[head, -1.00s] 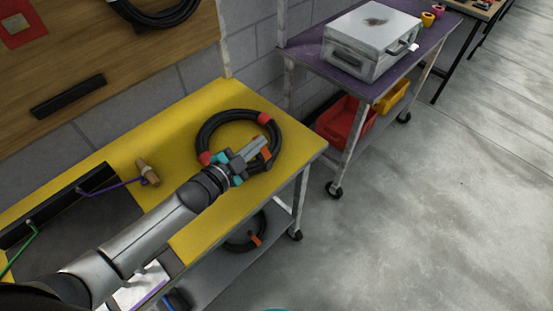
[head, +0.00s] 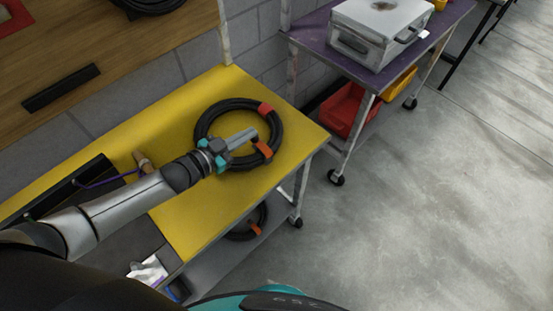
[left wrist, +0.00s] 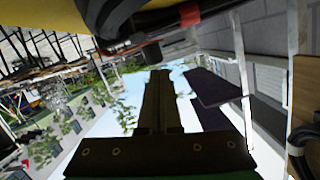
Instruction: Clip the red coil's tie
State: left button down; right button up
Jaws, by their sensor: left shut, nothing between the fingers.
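A black coil (head: 235,103) lies flat on the yellow bench top. It has a red band (head: 266,109) at its upper right and an orange piece (head: 263,149) at its lower right. My left gripper (head: 251,134) is over the coil, its shut, empty fingers reaching across the ring's middle and ending short of the orange piece. Whether it touches the coil is unclear. In the left wrist view the shut fingers (left wrist: 158,78) point up the picture, with the black coil (left wrist: 108,18) and a red band (left wrist: 186,20) above them. My right gripper is not in view.
The yellow bench (head: 110,125) holds a wooden-coloured piece (head: 143,162) near my arm. Another coil (head: 256,221) with an orange piece is on the shelf below. A purple cart (head: 310,42) with a metal case (head: 372,35) stands behind right. The floor at right is clear.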

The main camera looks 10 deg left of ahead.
pick_arm(q)
jog(key=shift+a+f, duration=0.1)
dwell(0.7)
jog(key=s+a+r+p, duration=0.4)
jog(key=s+a+r, duration=0.2)
jog(key=s, duration=0.1)
jog(key=shift+s+r, duration=0.25)
jog(key=shift+s, duration=0.1)
dwell(0.3)
